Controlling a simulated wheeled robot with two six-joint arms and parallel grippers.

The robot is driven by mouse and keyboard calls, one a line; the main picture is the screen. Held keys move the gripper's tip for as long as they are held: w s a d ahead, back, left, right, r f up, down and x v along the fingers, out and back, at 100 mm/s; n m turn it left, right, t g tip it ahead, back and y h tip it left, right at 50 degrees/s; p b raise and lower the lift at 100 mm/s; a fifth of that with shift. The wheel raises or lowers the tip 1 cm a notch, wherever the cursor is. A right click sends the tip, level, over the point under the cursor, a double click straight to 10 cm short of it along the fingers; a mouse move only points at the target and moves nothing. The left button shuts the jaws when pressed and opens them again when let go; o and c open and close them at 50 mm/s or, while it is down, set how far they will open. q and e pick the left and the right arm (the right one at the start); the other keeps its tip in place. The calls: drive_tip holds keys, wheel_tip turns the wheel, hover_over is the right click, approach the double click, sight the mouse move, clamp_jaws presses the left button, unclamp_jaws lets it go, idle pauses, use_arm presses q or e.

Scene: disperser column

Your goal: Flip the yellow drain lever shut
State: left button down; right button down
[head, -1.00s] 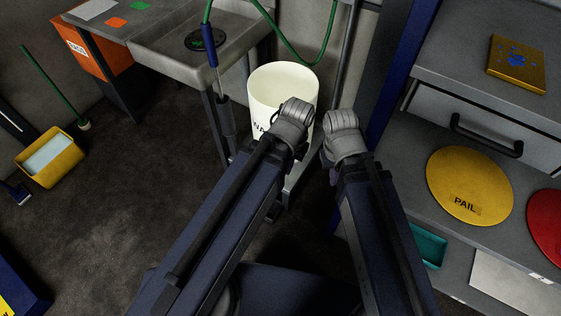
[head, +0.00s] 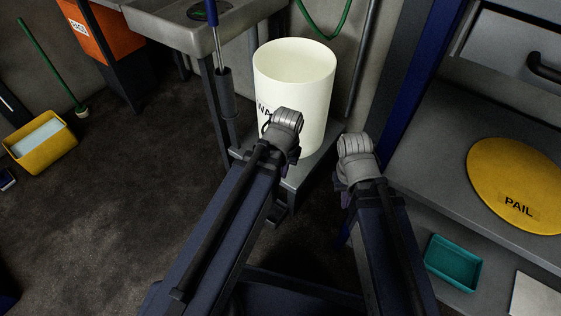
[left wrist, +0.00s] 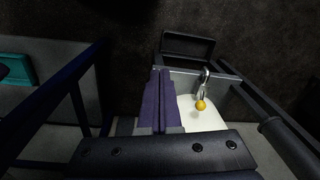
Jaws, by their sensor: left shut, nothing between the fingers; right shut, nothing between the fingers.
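The yellow drain lever's round knob (left wrist: 200,105) hangs on a short metallic stem in the left wrist view, in front of a white surface. It is hidden in the head view. The white water container (head: 308,92) stands upright, with lettering partly covered by my left arm. My left gripper's purple fingers (left wrist: 161,88) are shut and empty. They are left of the knob in the left wrist view, with a gap between in the picture. In the head view, my left gripper (head: 293,154) is in front of the container. My right gripper (head: 341,188) is shut, right of the container.
The container sits on a grey stand (head: 302,176). A dark open tray (left wrist: 187,46) shows beyond the fingers in the left wrist view. A grey sink (head: 170,25) is at the upper left. A shelf with a yellow PAIL disc (head: 510,178) and teal tray (head: 453,262) is at right.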

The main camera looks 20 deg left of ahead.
use_arm(q)
drive_tip(key=w+a+f+t+y+b, duration=0.1)
drive_tip(key=w+f+b, duration=0.1)
drive_tip(key=f+b, duration=0.25)
drive_tip(key=w+a+f+b, duration=0.1)
drive_tip(key=w+f+b, duration=0.2)
drive_tip(key=f+b, duration=0.15)
drive_tip(key=w+d+r+t+y, duration=0.2)
drive_tip(key=w+d+t+y, duration=0.1)
drive_tip(key=w, duration=0.5)
drive_tip(key=shift+d+t+b, duration=0.45)
drive_tip(key=shift+d+t, duration=0.1)
drive_tip(key=shift+t, duration=0.25)
drive_tip(key=w+a+f+b, duration=0.5)
drive_tip(key=a+f+b, duration=0.2)
drive_tip(key=a, duration=0.1)
drive_tip(key=shift+w, duration=0.3)
